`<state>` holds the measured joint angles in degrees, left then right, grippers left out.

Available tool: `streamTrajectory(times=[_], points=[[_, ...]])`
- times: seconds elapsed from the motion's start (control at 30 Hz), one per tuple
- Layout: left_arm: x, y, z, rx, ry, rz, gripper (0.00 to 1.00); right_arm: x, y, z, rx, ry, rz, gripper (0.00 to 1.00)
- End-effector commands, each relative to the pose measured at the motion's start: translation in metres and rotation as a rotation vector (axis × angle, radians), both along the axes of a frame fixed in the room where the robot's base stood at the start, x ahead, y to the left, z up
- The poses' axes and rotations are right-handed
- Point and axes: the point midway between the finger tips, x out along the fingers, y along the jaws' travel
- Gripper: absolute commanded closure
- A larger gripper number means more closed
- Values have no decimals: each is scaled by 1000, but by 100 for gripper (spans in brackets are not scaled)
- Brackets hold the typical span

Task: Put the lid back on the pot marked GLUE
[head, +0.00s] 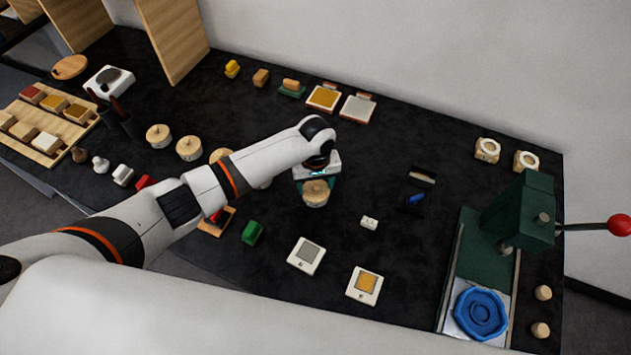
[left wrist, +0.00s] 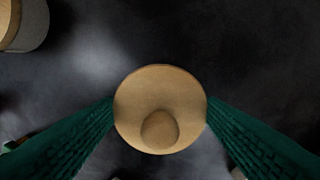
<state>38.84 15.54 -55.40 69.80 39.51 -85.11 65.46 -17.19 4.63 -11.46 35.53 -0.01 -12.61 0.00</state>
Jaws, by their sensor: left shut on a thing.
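My left gripper (head: 315,183) is shut on a round, pale wooden lid (head: 316,190) with a knob on top. In the left wrist view, the lid (left wrist: 160,85) sits between the green fingers, its knob facing the camera. I cannot tell whether anything is under the lid or how high it is. To the left stand round pots with wooden tops: one pot (head: 158,136), a second pot (head: 189,148), and a third (head: 220,155) partly hidden behind my arm. No GLUE marking is readable. My right gripper is not in view.
A small white block (head: 369,222) and a black box with a blue item (head: 416,198) lie right of the lid. Two square tiles (head: 306,256) (head: 365,286) lie in front. A green press (head: 520,215) with a red-knobbed lever stands at right. Dark table between is clear.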

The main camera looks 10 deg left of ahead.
Motion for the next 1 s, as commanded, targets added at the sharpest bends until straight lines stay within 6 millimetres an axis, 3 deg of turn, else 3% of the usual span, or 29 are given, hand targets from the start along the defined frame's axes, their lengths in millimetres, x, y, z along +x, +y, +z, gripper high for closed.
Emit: streamTrajectory(times=[0.3,0.33,0.5,0.67,0.77,1.0], points=[[0,0,0,0,0,0,58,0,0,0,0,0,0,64],[0,0,0,0,0,0,35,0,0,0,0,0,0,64],[0,0,0,0,0,0,11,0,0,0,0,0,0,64],[0,0,0,0,0,0,11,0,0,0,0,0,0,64],[0,0,0,0,0,0,0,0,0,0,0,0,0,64],[0,0,1,0,0,0,0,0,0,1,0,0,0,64]])
